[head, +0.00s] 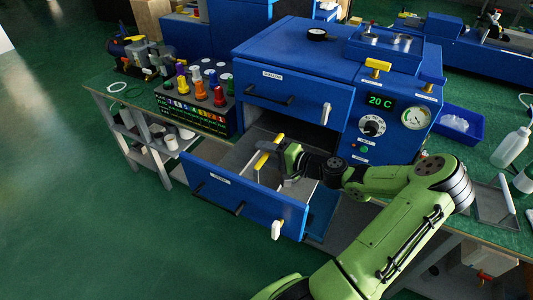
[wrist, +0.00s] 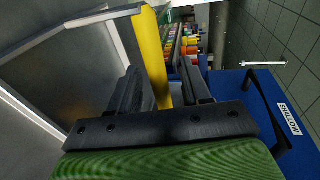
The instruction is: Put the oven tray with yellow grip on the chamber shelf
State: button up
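The oven tray's yellow grip (head: 268,152) is a bar above the open lower drawer (head: 245,208) of the blue oven (head: 300,62). In the wrist view the yellow grip (wrist: 153,50) passes between my fingers, beside a grey metal tray surface (wrist: 62,50). My gripper (head: 272,147) reaches into the drawer from the right. Its fingers stand on either side of the grip, with gaps showing, so it looks open. The upper front panel (head: 290,92) has a dark handle and white latch. The chamber shelf cannot be made out. My gripper and arm hide part of the tray.
A rack with coloured handles (head: 200,95) stands left of the oven. A blue bin (head: 458,125) and a white bottle (head: 511,147) are to the right. Floor at left is clear.

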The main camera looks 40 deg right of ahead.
jog(key=shift+s+r, duration=0.1)
jog(key=shift+r, duration=0.15)
jog(key=p+v, duration=0.2)
jog(key=v, duration=1)
